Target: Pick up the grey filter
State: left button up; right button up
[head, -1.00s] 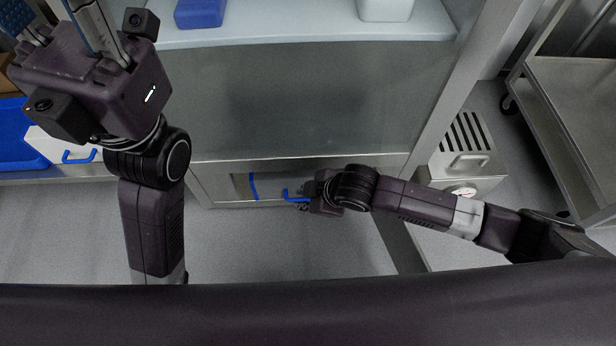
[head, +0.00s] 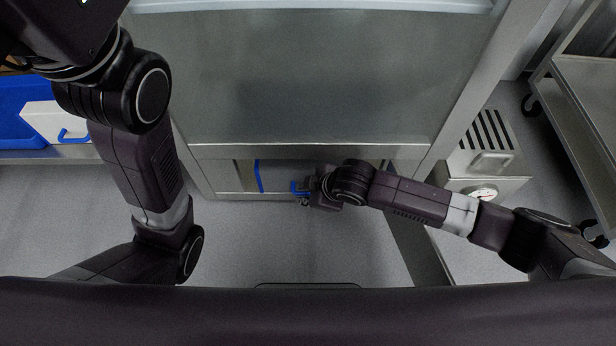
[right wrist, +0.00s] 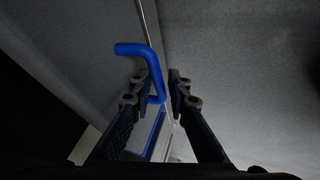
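The grey filter (head: 285,174) appears to be the grey piece with a blue edge strip and a blue handle (head: 298,188), low in the opening under the cabinet. My right gripper (head: 306,198) is at the handle, its fingers small and dark there. In the right wrist view my right gripper (right wrist: 163,82) is open. The bent blue handle (right wrist: 153,62) runs between its two fingers, with a gap to the right finger. The left finger overlaps part of the handle, and contact cannot be told. My left gripper is out of view; its wrist shows at top left.
A steel cabinet panel (head: 310,80) stands above the opening. A grey vented unit with a gauge (head: 487,160) is to the right, near a wheeled steel cart (head: 582,120). A blue bin (head: 20,115) is at left. The floor in front is clear.

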grip_shut()
jog(key=shift+r+p, duration=0.15)
jog(key=shift+p, duration=0.15)
dwell(0.4)
